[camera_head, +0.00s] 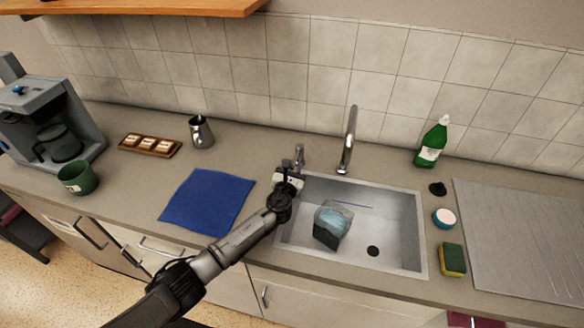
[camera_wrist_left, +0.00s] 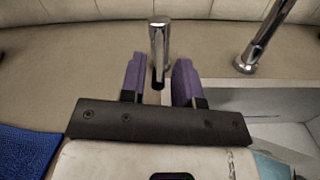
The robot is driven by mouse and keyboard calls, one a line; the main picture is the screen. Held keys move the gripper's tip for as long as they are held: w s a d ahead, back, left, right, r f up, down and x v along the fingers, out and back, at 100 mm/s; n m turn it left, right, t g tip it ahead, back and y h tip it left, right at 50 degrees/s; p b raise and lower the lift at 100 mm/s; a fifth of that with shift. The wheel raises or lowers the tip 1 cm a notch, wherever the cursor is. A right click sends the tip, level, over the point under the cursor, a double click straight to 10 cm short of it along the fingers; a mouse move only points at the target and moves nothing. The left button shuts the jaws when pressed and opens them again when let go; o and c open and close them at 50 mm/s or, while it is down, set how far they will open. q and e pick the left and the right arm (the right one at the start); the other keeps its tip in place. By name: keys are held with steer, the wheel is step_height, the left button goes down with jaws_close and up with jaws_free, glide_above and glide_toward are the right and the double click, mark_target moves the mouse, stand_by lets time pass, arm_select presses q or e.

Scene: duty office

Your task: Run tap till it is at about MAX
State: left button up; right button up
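The chrome tap spout (camera_head: 349,140) rises behind the sink (camera_head: 408,222); I see no stream of water from it. A clear bluish container with a dark lower part (camera_head: 331,222) stands in the basin. Its MAX mark and water level are too small to tell. The tap's short chrome lever (camera_head: 299,155) stands left of the spout. My left gripper (camera_head: 291,173) is right in front of the lever. In the left wrist view its purple fingers (camera_wrist_left: 159,74) are apart, with the lever (camera_wrist_left: 159,40) in line with the gap; contact is unclear. My right gripper is not in view.
A green bottle (camera_head: 432,143), a blue-white round item (camera_head: 444,218) and a sponge (camera_head: 453,260) are right of the sink. A blue cloth (camera_head: 206,202), metal jug (camera_head: 201,132), green mug (camera_head: 77,178) and coffee machine (camera_head: 45,118) are to the left.

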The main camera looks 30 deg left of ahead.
arm_select(q)
steer(key=shift+o, duration=0.6)
steer(key=shift+s+d+r, duration=0.1)
steer(key=shift+s, duration=0.1)
steer(key=p+v, duration=0.3)
steer(key=v, duration=0.9)
steer(key=shift+s, duration=0.1)
steer(key=shift+s+d, duration=0.1)
steer(key=shift+s, duration=0.45)
